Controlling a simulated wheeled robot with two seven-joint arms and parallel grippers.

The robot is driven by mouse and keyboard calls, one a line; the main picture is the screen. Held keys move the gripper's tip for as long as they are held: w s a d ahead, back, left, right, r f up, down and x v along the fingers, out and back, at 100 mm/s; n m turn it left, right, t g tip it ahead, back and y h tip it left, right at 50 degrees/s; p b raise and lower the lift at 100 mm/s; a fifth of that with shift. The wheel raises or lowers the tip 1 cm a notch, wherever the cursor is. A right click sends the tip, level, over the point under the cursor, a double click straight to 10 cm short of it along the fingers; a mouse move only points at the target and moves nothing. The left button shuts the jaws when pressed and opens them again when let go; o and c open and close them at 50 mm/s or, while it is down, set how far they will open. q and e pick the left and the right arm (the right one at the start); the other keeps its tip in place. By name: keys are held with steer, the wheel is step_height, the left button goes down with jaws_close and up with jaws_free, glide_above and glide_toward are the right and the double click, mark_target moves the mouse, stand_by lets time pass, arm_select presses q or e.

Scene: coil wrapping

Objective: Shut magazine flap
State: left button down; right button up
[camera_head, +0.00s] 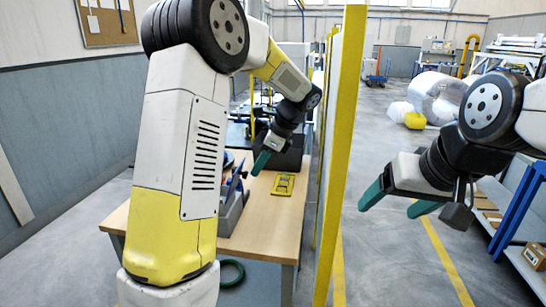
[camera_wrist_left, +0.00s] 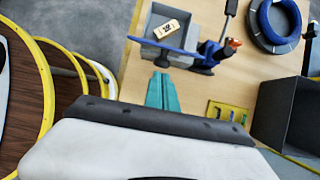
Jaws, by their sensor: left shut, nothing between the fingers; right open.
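I cannot make out a magazine flap for sure in either view. My left gripper (camera_head: 262,163) is shut and empty above the wooden workbench (camera_head: 262,225). In the left wrist view its teal fingers (camera_wrist_left: 162,92) are together, in front of a grey bin (camera_wrist_left: 150,58). A dark grey box (camera_wrist_left: 288,118) stands to the right of the fingers; whether it is the magazine cannot be told. My right gripper (camera_head: 398,204) is open and empty, out over the floor beyond the yellow-edged partition.
The bench also carries a blue tool (camera_wrist_left: 205,55), a blue coil (camera_wrist_left: 273,22) and a yellow tray (camera_head: 283,184). The tall yellow post (camera_head: 341,150) stands between my arms. A green ring (camera_head: 231,272) is below the bench. A blue-framed shelf (camera_head: 515,205) stands at right.

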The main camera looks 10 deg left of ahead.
arm_select(q)
steer(key=shift+a+f, duration=0.25)
steer(key=shift+f, duration=0.15)
